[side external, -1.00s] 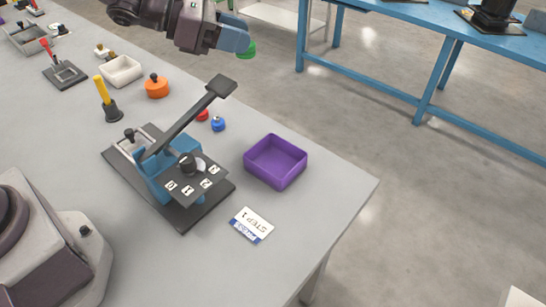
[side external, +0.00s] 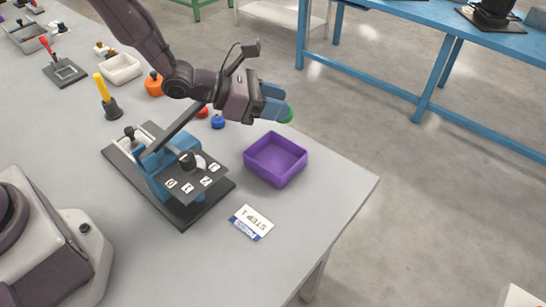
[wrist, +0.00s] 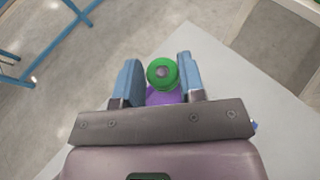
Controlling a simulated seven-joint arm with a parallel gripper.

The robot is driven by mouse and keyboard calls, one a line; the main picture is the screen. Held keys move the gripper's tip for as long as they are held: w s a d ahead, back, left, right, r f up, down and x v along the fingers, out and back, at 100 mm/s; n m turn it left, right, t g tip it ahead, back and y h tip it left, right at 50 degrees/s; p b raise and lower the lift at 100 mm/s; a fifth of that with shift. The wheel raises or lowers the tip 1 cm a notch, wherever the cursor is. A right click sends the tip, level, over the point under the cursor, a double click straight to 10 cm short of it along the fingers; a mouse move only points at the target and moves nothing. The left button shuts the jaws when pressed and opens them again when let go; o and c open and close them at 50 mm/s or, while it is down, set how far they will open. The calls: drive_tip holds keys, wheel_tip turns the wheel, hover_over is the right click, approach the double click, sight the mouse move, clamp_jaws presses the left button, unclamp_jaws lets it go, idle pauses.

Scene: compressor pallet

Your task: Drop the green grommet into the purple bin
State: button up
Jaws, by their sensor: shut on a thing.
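My gripper (side external: 282,104) is shut on the green grommet (side external: 288,116) and holds it in the air, above and a little behind the purple bin in the side view. In the wrist view the round green grommet (wrist: 162,73) sits between the two blue fingers of my gripper (wrist: 158,80). The purple bin (side external: 276,175) is square and open-topped, and stands on the grey table near its right edge. Its inside looks empty. In the wrist view only a patch of the purple bin (wrist: 160,97) shows below the grommet.
A lever fixture (side external: 182,180) on a dark plate stands left of the bin. A "STEP 1" card (side external: 251,223) lies in front of the bin. A blue knob (side external: 218,122) and a red knob (side external: 203,112) sit behind it. The table corner (side external: 377,180) is clear.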

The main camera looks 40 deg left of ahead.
drive_tip(key=shift+f, duration=2.9)
drive_tip(key=o, duration=1.1)
drive_tip(key=shift+c, duration=0.2)
drive_tip(key=shift+a, duration=0.1)
wheel_tip(320, 180, up, 8)
drive_tip(key=s+a, duration=0.1)
drive_tip(key=s, duration=0.1)
drive_tip(key=shift+a, duration=0.35)
drive_tip(key=shift+r, duration=0.1)
